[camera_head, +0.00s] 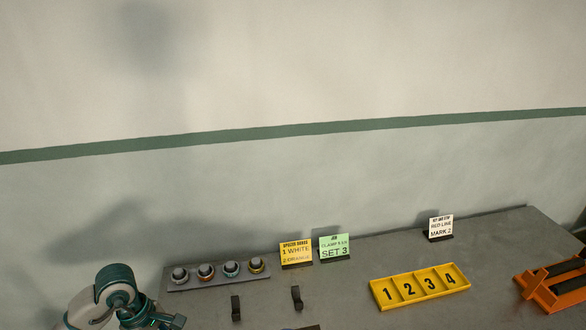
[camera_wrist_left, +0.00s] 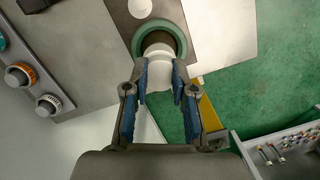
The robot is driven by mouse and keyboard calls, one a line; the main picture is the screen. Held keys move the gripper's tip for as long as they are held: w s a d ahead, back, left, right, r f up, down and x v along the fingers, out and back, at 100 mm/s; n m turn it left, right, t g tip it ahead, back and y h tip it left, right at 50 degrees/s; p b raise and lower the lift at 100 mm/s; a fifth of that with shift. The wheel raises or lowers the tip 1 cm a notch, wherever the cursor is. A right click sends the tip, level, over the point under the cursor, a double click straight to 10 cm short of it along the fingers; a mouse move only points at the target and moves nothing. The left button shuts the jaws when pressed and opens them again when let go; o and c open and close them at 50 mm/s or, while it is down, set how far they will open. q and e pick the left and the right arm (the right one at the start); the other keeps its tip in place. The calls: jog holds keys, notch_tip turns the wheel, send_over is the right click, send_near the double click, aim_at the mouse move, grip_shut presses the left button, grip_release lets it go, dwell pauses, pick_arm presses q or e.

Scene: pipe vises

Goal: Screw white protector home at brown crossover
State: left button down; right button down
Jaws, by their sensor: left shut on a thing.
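In the left wrist view my left gripper (camera_wrist_left: 158,74) is shut, its two blue-padded fingers on either side of a white cylindrical part, which I take as the white protector (camera_wrist_left: 155,53). The far end of the white part lies within or against a green ring (camera_wrist_left: 181,44); how far it is seated I cannot tell. In the head view only my left arm shows at the bottom left, and the held part is not visible there. My right gripper is in neither view.
A rack (camera_head: 218,279) with several ringed knobs stands at the bench's back left. Yellow (camera_head: 296,253), green (camera_head: 334,247) and white (camera_head: 441,227) signs stand behind. A yellow numbered tray (camera_head: 375,291) and an orange vise (camera_head: 548,291) are to the right. Two black holders (camera_head: 296,297) (camera_head: 236,308) stand in front.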

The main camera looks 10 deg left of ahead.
pick_arm(q)
jog(key=m, duration=0.2)
jog(key=shift+w+a+f+m+g+b, duration=0.1)
jog(key=shift+f+m+g+b, duration=0.2)
jog(key=shift+f+b, duration=0.05)
jog(key=shift+d+r, duration=0.2)
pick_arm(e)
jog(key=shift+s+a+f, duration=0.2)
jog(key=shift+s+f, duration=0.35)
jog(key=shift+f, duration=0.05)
